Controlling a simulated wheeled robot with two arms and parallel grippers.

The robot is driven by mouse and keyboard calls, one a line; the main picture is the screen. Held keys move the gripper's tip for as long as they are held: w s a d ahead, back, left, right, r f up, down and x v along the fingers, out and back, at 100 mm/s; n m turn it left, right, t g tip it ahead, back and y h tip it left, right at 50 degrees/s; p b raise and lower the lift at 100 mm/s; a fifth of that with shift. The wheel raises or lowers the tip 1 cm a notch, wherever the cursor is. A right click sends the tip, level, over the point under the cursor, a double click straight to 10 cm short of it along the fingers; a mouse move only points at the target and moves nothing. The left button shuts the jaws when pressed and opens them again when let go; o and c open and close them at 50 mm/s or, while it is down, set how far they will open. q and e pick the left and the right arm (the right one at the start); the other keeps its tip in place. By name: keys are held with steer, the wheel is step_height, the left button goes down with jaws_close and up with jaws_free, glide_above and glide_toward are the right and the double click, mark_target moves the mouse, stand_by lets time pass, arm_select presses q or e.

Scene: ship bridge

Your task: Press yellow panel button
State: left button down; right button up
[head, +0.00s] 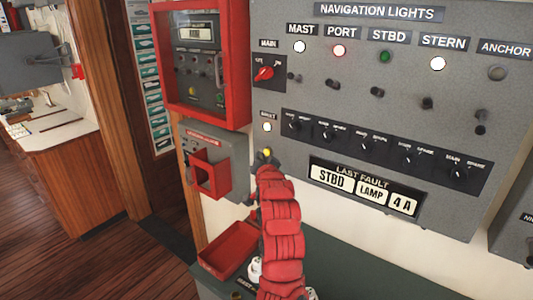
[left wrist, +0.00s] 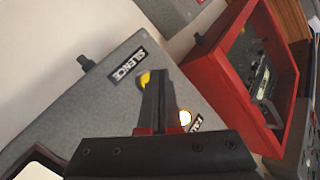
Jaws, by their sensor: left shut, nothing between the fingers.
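The yellow button (head: 267,152) sits at the lower left of the grey navigation lights panel (head: 470,100), below a small lit white lamp (head: 267,127). My left gripper (head: 265,160) is shut and empty, its tips right at the button and partly covering it. In the left wrist view the yellow button (left wrist: 144,79) shows beside the shut fingers (left wrist: 160,80), near a SILENCE label (left wrist: 129,65). The fingers hide part of it. I cannot tell whether they touch it or whether it is pressed in. My right gripper is not in view.
A red-framed box (head: 244,65) hangs left of the panel. Below it is a grey box with a red guard (head: 209,174). A red open tray (head: 228,250) lies on a green surface beside my arm. Switches and knobs fill the panel to the right.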

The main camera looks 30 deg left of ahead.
arm_select(q)
steer(key=shift+w+b, duration=0.5)
steer(key=shift+w+d+b, duration=0.1)
steer(key=shift+w+b, duration=0.25)
steer(key=shift+b, duration=0.05)
stand_by(0.6)
steer(key=shift+s, duration=0.2)
steer(key=shift+s+p, duration=0.35)
steer(key=shift+s, duration=0.3)
